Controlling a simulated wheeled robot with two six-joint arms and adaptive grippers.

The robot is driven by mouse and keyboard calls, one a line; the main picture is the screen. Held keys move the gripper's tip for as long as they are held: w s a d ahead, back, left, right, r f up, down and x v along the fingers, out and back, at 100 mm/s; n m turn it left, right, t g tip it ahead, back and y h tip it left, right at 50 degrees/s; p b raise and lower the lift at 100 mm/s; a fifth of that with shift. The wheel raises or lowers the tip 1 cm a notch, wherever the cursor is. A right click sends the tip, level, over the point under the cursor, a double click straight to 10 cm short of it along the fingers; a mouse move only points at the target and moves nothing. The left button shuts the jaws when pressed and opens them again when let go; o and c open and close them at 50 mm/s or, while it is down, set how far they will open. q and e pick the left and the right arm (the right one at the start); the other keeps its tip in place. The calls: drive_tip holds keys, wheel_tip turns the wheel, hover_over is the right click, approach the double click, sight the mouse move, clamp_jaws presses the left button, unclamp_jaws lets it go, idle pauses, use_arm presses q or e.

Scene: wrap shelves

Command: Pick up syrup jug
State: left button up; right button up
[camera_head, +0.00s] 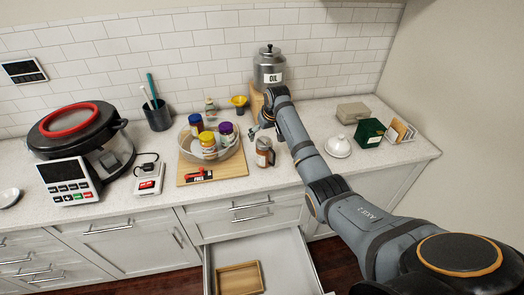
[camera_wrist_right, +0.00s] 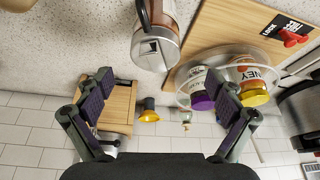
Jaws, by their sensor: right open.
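The syrup jug (camera_head: 265,152), a small glass and metal jug with a dark handle, stands on the counter right of the wooden board. It also shows at the top middle of the right wrist view (camera_wrist_right: 158,45), ahead of the fingers. My right gripper (camera_head: 262,126) is just behind the jug in the head view. In the wrist view my right gripper (camera_wrist_right: 160,88) has its two fingers wide apart with nothing between them, and the jug lies beyond the fingertips, apart from them. My left gripper is out of view.
A glass bowl with several jars (camera_head: 208,145) stands on a wooden board (camera_head: 222,172) left of the jug. An oil canister (camera_head: 268,68) stands behind. A white lidded dish (camera_head: 338,147) and green box (camera_head: 369,132) are to the right. A drawer (camera_head: 280,255) hangs open below.

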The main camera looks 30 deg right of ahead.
sight(265, 141)
drive_tip(key=shift+x, duration=0.9)
drive_tip(key=shift+w+d, duration=0.1)
drive_tip(key=shift+w, duration=0.05)
drive_tip(key=shift+d+f+p, duration=0.15)
drive_tip(key=shift+f+p, duration=0.7)
drive_tip(key=shift+p, duration=0.05)
drive_tip(key=x, duration=0.2)
drive_tip(key=shift+f, duration=0.3)
drive_tip(key=shift+w+d+f, duration=0.1)
drive_tip(key=shift+w+f, duration=0.2)
drive_tip(key=shift+f, duration=0.1)
drive_tip(key=shift+s+r, duration=0.1)
drive_tip(key=shift+s, duration=0.05)
drive_tip(key=c, duration=1.9)
drive_tip(key=shift+r, duration=0.1)
